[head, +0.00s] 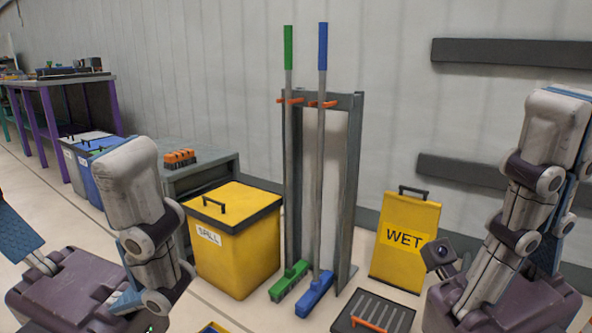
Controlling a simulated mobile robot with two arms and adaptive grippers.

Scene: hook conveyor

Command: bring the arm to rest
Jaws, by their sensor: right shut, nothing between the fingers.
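My right arm comes down from the upper right and folds over my purple-grey base. Its gripper (447,264) is small and dark, shut and empty, in front of the lower part of the yellow WET sign (405,240). I cannot tell the exact gap between them. My left arm stands folded at the left, in front of the grey cabinet and close to the yellow bin in the picture. Its gripper does not show clearly in this view.
A grey rack (350,190) holds a green broom (289,150) and a blue broom (321,150) upright. A yellow SPILL bin (236,250) stands left of it. A dark tray (375,312) with an orange handle lies on the floor. Grey cabinet (200,180) and purple-legged table (60,82) stand behind.

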